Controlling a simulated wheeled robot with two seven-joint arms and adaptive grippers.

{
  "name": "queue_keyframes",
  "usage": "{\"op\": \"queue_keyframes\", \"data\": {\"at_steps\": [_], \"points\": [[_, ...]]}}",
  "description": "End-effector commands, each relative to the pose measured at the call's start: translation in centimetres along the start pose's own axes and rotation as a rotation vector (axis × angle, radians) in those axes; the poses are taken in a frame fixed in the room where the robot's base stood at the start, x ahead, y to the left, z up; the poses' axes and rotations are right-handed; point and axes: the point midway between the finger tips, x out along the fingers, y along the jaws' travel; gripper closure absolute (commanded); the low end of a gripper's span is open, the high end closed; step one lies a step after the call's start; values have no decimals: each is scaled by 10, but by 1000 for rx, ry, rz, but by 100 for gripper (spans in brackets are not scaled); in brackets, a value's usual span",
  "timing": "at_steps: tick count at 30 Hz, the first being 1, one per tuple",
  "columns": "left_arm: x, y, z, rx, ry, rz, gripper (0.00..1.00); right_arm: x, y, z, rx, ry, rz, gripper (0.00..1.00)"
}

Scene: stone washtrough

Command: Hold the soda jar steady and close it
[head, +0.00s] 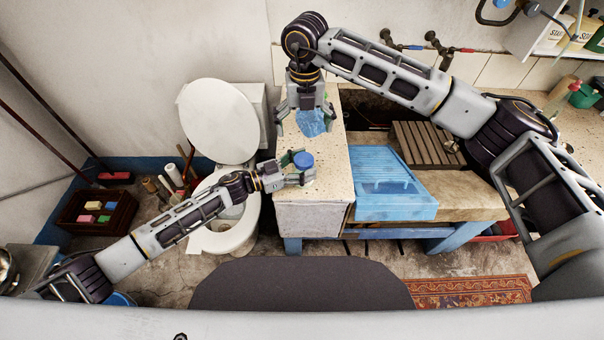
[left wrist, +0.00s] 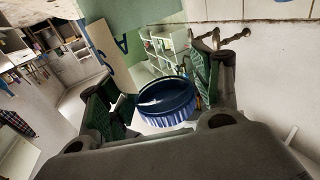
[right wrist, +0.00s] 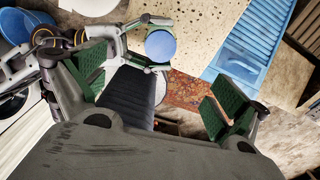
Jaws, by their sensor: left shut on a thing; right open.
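The soda jar's round blue lid (head: 303,159) is at the near left corner of the stone counter, between the fingers of my left gripper (head: 300,173). The ribbed blue lid also shows in the left wrist view (left wrist: 166,102) and from above in the right wrist view (right wrist: 160,46). My left gripper is shut on the jar; the jar's body is mostly hidden. Whether the lid is fully seated I cannot tell. My right gripper (head: 306,116) is open, pointing down over the counter behind the jar. Its fingers are apart from the lid, with nothing visible between them.
A crumpled clear-blue item (head: 312,123) shows at the right gripper's fingers in the head view. A blue washboard-like tray (head: 390,183) lies right of the counter (head: 325,190), before a wooden slatted rack (head: 425,145). A toilet (head: 222,125) stands left, behind my left arm.

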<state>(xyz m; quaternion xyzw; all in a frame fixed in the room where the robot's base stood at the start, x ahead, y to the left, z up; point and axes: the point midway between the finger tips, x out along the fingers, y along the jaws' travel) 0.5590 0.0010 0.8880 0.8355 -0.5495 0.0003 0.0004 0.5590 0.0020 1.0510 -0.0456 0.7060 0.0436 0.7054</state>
Motion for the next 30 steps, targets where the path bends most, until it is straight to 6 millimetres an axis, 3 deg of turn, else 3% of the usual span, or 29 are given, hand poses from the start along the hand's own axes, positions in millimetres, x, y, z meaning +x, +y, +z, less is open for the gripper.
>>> {"op": "queue_keyframes", "data": {"at_steps": [9, 22, 23, 28, 30], "points": [[0, 0, 0, 0, 0, -1, 100, -38, 1, 0, 1, -1, 1, 2], [0, 0, 0, 0, 0, 0, 100, -46, 0, 0, 1, 0, 0, 2], [0, 0, 0, 0, 0, 0, 35, -46, 0, 0, 1, 0, 0, 2], [0, 0, 0, 0, 0, 0, 13, -46, 0, 0, 0, 0, 0, 2], [0, 0, 0, 0, 0, 0, 11, -46, 0, 0, 0, 0, 0, 2]]}}
